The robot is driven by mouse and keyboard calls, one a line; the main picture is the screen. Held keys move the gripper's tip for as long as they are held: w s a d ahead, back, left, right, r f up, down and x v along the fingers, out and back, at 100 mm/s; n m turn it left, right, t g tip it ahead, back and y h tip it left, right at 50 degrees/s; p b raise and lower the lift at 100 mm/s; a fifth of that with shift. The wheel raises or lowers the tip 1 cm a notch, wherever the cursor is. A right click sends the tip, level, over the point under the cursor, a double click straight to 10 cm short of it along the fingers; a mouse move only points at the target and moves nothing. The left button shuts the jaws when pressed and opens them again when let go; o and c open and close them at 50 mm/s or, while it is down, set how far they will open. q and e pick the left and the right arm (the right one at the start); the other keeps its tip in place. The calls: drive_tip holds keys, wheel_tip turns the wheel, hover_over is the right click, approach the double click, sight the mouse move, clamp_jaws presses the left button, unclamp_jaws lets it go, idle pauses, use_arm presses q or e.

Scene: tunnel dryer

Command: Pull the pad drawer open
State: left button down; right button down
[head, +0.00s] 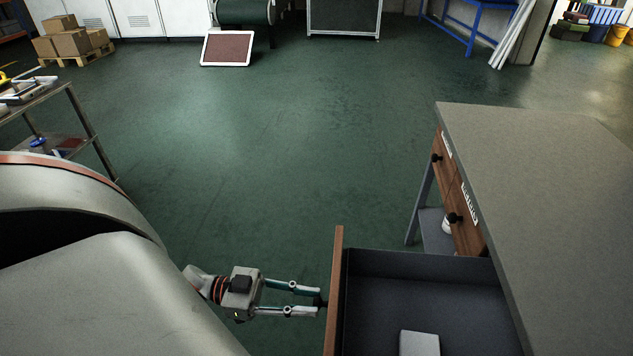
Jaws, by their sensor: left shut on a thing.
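The pad drawer (420,265) stands pulled out from the grey-topped bench on the right. It has a dark inside and a wooden front (335,290). A pale rectangular pad (419,343) lies inside it near the bottom of the head view. My left gripper (318,301) reaches in from the left and is shut on the drawer's dark knob (321,302), which its fingertips partly hide. My right gripper is not in view.
The bench (540,170) has two closed drawers with black knobs (454,218) beyond the open one. A metal cart (85,125) stands at the left. The green floor between is clear. Boxes on a pallet (75,42) are far off.

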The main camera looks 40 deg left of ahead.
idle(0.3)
use_arm(q)
drive_tip(key=c, duration=1.8)
unclamp_jaws()
drive_tip(key=shift+s+a, duration=0.15)
drive_tip(key=v, duration=1.1)
drive_tip(key=shift+s+a, duration=0.2)
drive_tip(key=shift+a, duration=0.1)
